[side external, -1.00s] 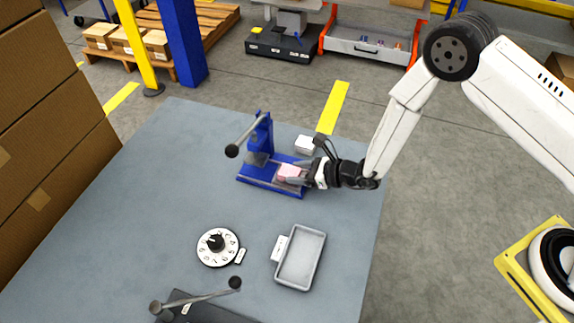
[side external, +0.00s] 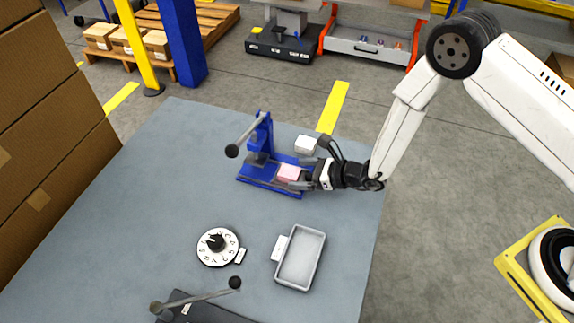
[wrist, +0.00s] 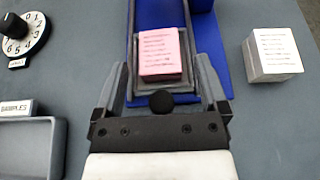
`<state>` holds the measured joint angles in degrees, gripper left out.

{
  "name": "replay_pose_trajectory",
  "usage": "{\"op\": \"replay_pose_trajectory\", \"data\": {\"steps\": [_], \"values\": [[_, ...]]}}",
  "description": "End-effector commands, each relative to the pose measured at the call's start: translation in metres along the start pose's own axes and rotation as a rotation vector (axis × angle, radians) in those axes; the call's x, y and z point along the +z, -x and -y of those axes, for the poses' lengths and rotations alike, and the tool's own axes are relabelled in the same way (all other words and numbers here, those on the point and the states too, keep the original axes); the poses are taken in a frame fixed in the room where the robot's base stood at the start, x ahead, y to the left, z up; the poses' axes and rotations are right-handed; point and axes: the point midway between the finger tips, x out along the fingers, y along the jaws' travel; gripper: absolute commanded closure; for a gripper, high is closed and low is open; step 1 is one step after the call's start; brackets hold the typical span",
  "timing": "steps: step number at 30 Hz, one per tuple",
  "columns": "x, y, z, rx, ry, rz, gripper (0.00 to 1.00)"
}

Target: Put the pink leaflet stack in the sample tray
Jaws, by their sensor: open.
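The pink leaflet stack (side external: 288,172) lies on the bed of the blue press (side external: 262,165). It also shows in the wrist view (wrist: 162,52), with printed lines on top. My gripper (side external: 304,175) is open at the press's near end. In the wrist view its two fingers (wrist: 163,85) stand either side of the stack's near part, with the stack between and slightly beyond them. Whether they touch it, I cannot tell. The grey sample tray (side external: 301,257) is empty on the table nearer the camera; its SAMPLES label (wrist: 17,108) shows in the wrist view.
A white leaflet stack (side external: 306,145) stands beside the press. A numbered dial (side external: 217,246) and a dark lever device (side external: 195,305) are on the table. The press's lever (side external: 240,140) sticks up to the left. The table between press and tray is clear.

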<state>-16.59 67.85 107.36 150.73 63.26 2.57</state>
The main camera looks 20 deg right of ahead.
Motion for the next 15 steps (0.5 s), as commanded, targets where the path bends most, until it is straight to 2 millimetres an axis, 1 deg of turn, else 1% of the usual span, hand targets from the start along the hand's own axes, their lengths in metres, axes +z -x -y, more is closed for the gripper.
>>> {"op": "replay_pose_trajectory", "data": {"steps": [9, 15], "values": [[0.0, 0.035, 0.003, -0.003, -0.001, 0.0, 0.07], [0.0, 0.056, 0.003, -0.001, 0.0, 0.0, 0.07]]}}
